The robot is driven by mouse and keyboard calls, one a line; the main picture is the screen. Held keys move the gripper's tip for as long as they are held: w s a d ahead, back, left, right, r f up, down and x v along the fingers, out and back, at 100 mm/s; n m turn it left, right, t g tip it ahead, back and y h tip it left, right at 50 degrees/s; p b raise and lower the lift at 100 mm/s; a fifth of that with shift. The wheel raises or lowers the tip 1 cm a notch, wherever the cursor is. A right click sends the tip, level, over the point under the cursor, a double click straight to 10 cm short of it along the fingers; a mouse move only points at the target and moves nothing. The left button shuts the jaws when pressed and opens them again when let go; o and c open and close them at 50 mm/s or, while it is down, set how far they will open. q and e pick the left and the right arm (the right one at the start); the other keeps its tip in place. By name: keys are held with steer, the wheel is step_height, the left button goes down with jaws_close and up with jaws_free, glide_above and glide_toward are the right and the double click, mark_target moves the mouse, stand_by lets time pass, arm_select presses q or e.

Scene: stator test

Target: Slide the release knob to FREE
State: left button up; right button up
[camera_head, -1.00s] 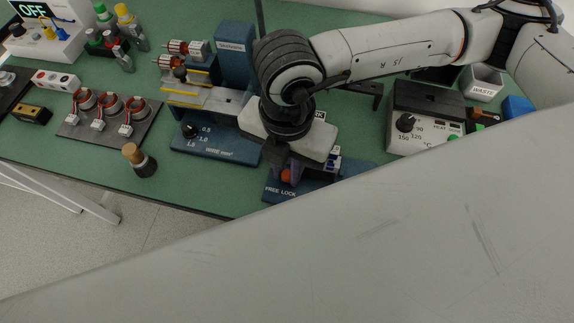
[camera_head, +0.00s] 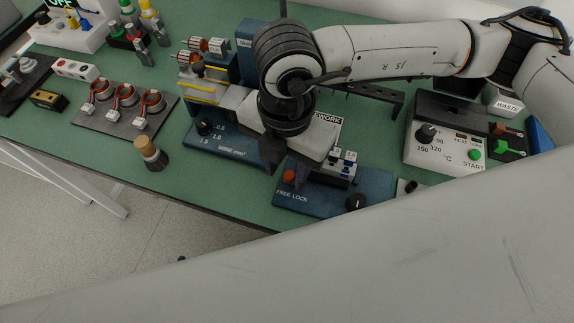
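The blue fixture (camera_head: 322,206) with the FREE LOCK label stands at the front edge of the green bench. Its orange-red release knob (camera_head: 289,176) sits above the label, nearer the word FREE as seen from here. My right gripper (camera_head: 278,160) points down at the fixture's left end, just behind and left of the knob. Its white body hides part of the fixture's back. The fingers are dark and mostly hidden, so their opening is unclear. The knob shows no finger in front of it. My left gripper is out of view.
A wire-gauge unit (camera_head: 222,145) stands close left of the gripper. A black knob (camera_head: 356,202) is at the fixture's right. A heater box (camera_head: 444,150) stands further right. A wooden-handled tool (camera_head: 150,153) and a stator tray (camera_head: 118,124) are left. A large grey surface covers the lower right.

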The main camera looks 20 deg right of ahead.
mark_target(286, 175)
step_height(286, 175, up, 10)
steer(key=shift+r, duration=0.15)
stand_by(0.4)
steer(key=shift+s, duration=0.1)
stand_by(0.3)
